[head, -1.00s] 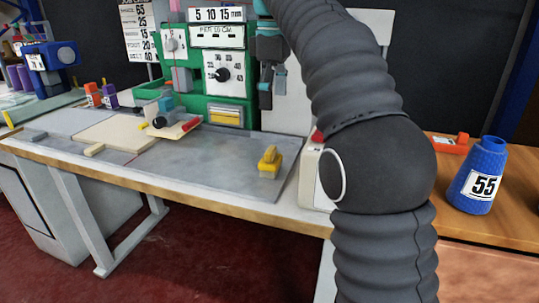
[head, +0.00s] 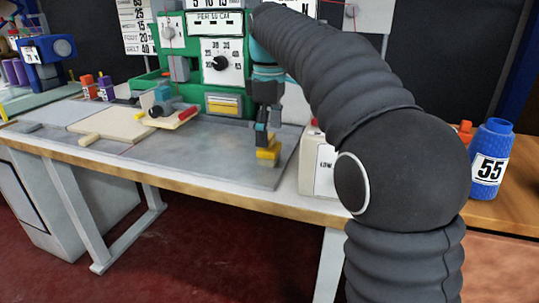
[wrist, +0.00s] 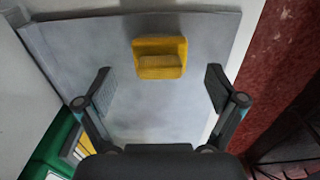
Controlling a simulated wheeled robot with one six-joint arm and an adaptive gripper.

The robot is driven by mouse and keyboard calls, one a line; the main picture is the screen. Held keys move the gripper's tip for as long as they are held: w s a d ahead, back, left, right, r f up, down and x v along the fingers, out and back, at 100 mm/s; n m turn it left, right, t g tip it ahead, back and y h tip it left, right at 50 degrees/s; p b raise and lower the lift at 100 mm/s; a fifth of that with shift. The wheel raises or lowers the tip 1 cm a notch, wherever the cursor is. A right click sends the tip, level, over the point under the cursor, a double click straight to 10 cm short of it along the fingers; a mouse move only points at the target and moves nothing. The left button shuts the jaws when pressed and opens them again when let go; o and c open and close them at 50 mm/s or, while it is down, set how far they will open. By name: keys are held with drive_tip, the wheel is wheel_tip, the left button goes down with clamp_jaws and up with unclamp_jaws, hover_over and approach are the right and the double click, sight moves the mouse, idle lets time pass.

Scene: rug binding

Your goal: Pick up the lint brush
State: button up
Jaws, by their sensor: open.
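The lint brush, which I take to be the small yellow block-like thing (head: 269,154) with a raised top part, lies on the grey mat of the bench. In the wrist view the yellow brush (wrist: 160,49) sits above the middle, ahead of and between the lines of my two fingers. My gripper (wrist: 158,78) is open and empty, its fingers spread wider than the brush. In the head view my gripper (head: 262,138) points down just above the brush and hides part of it. I cannot tell the exact gap.
The grey mat (head: 215,160) is clear around the brush. A green machine (head: 180,80) with dials stands behind. A cream board (head: 110,124) lies left.

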sight(270, 136)
wheel_tip(270, 136, down, 2)
drive_tip(key=c, duration=1.3)
drive_tip(key=shift+o, duration=0.2)
wheel_tip(270, 136, up, 10)
drive_tip(key=p, duration=0.3)
